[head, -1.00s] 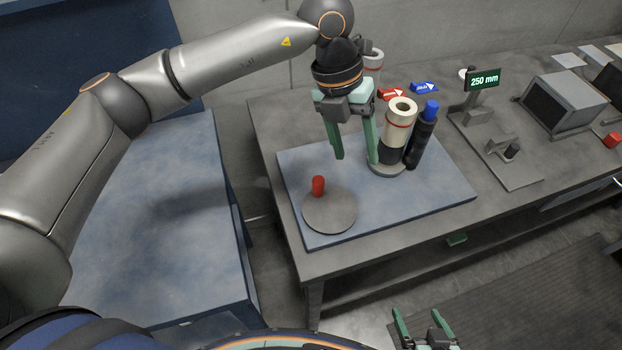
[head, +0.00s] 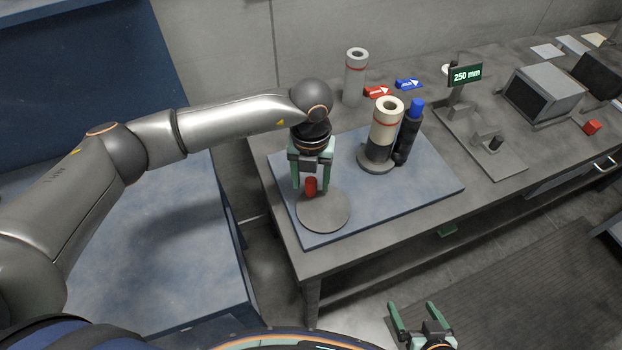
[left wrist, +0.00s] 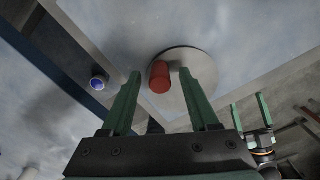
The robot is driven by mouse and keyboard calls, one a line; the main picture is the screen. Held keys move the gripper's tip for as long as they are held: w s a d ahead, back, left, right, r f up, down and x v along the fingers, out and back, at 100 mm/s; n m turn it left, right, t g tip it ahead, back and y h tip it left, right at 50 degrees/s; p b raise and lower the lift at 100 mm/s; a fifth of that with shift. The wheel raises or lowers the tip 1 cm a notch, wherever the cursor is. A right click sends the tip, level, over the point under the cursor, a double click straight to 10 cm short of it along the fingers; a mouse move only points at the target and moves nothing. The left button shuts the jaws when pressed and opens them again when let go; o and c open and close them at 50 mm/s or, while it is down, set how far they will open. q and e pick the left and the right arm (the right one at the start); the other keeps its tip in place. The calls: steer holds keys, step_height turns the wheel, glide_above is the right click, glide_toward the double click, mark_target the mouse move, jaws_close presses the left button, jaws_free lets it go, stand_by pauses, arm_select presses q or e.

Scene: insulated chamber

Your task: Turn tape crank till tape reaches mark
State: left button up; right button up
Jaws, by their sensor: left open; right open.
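The crank is a flat grey disc (head: 325,214) with an upright red knob (head: 311,186) near its rim, on a blue board (head: 425,185). My left gripper (head: 311,192) is open, with its fingers on either side of the red knob in the head view. In the left wrist view, the red knob (left wrist: 159,77) shows between the open fingers (left wrist: 160,74); I cannot tell if they touch it. A cream roll with a red band (head: 386,127) stands upright on the board. A display (head: 465,75) reads 250 mm. My right gripper (head: 413,306) is open and empty, low in the picture.
A black cylinder with a blue cap (head: 408,140) stands beside the roll. A grey roll (head: 355,78), a red marker (head: 376,92) and a blue marker (head: 409,84) are at the back. A grey box (head: 545,95) stands on the right.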

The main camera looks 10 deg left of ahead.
arm_select(q)
steer(key=shift+f, duration=0.55)
jaws_close()
